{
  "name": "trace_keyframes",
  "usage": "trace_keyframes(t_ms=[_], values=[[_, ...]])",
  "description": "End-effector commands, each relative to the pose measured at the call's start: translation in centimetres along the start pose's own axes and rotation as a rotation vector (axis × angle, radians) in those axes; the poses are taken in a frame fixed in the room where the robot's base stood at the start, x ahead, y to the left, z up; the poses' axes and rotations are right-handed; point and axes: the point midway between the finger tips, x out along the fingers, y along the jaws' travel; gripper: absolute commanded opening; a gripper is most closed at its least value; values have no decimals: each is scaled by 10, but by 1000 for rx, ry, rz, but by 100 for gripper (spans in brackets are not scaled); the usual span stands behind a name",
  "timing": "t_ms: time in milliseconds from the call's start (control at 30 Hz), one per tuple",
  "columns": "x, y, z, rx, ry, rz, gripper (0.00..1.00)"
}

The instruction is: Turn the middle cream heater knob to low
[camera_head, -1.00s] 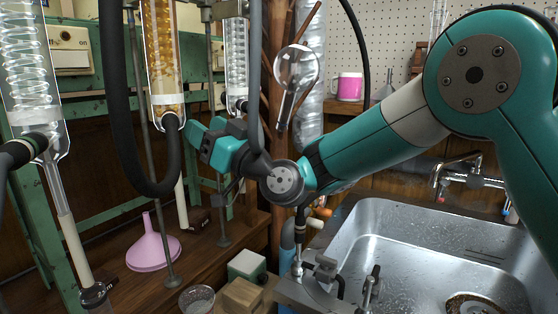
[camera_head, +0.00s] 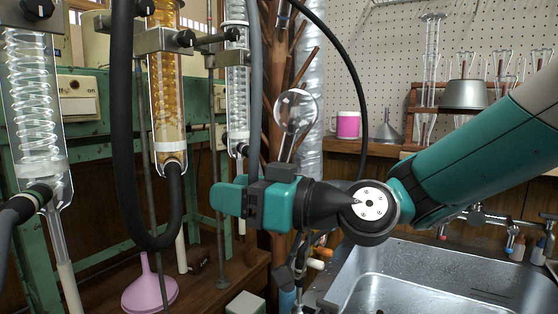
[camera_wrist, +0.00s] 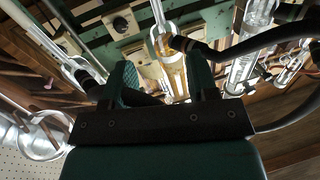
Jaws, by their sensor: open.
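A cream heater box with a dark knob (camera_head: 75,84) is on the green frame at the left in the head view. Another cream box (camera_head: 221,98) shows partly behind the glassware. In the wrist view, a cream box with a dark round knob (camera_wrist: 121,23) is at the upper left, beyond the fingers. I cannot tell which knob is the middle one, nor read any setting. My gripper (camera_head: 222,196) points left in front of the rig, apart from the boxes. In the wrist view, my gripper (camera_wrist: 162,82) has its fingers spread with nothing held between them.
Glass condensers, one coiled (camera_head: 32,95) and one amber-filled (camera_head: 166,95), stand before the frame with a black hose (camera_head: 122,130). A pink funnel (camera_head: 150,290) is on the bench below. The sink (camera_head: 420,270) is at the lower right.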

Motion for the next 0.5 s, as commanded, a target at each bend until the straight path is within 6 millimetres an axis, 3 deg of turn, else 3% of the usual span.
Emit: trace_keyframes(t_ms=[33,500], values=[[-5,-8,-15,8,-46,-12,54],[-67,-54,-26,160,-507,-32,54]])
